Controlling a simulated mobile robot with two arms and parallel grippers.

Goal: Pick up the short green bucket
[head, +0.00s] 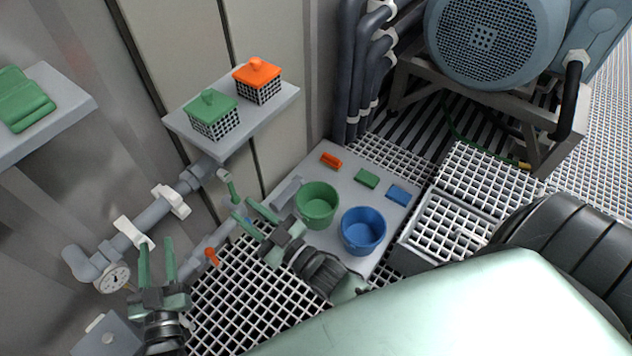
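The short green bucket (316,208) stands upright on a grey platform in the middle of the head view, and its open top shows it empty. My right gripper (243,208) is to the left of the bucket, apart from it, with its two fingers spread and nothing between them. The fingers point up and left, away from the bucket. My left gripper (155,241) is further left, near the wall pipes, with its fingers spread and empty. Neither gripper touches the bucket.
A blue bucket (363,232) stands close to the right of the green one. Orange (331,160), green (367,178) and blue (398,195) blocks lie behind them on the platform (345,185). A shelf (284,97) with two lidded baskets is above. Pipes and a gauge (112,278) are left.

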